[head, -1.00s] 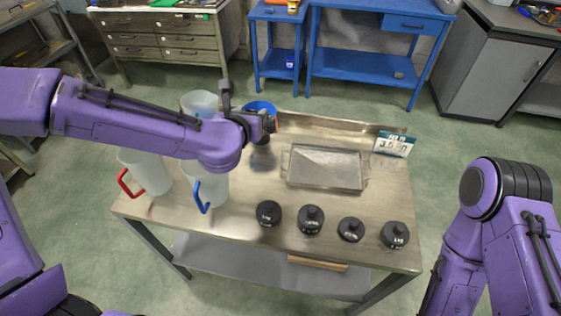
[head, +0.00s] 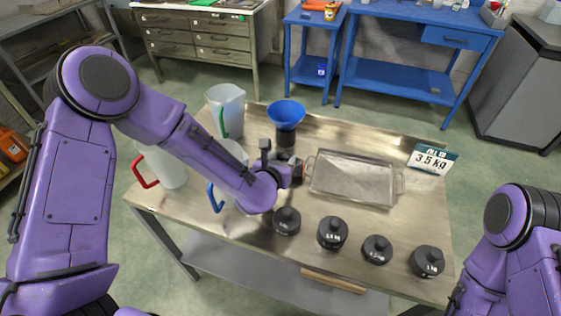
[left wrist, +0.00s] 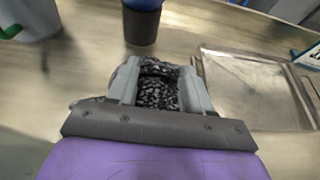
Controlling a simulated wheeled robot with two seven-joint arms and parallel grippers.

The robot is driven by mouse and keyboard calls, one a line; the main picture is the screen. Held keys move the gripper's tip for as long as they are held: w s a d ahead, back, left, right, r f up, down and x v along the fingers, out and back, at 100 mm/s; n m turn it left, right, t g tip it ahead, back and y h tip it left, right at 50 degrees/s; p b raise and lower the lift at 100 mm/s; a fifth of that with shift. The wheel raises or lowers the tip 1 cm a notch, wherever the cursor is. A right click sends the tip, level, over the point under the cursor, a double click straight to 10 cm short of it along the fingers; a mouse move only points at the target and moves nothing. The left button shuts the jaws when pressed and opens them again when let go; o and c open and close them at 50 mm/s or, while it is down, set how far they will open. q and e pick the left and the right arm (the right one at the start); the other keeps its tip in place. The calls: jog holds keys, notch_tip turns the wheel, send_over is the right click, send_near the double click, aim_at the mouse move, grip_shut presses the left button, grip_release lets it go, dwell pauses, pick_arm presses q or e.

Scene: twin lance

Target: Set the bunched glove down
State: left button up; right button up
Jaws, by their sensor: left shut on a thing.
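My left gripper (head: 292,170) is over the steel table, left of the metal tray and behind the row of black weights. In the left wrist view the gripper (left wrist: 160,88) is shut on a bunched, black-and-grey speckled glove (left wrist: 158,92), which sits between the two grey fingers. Whether the glove touches the tabletop cannot be told. In the head view the glove is mostly hidden by the gripper. My right arm is at the right edge, and its gripper is out of the picture.
A blue funnel on a dark holder (head: 286,115) stands behind the gripper. Pitchers (head: 226,108) stand to the left. The tray (head: 352,180) lies right, with a "3.5 kg" sign (head: 432,158) behind. Several black weights (head: 332,232) line the front. Bare steel (head: 315,142) shows around the tray.

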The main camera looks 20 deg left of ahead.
pick_arm(q)
jog(key=shift+f, duration=0.5)
jog(key=o, duration=1)
jog(key=shift+r, duration=0.2)
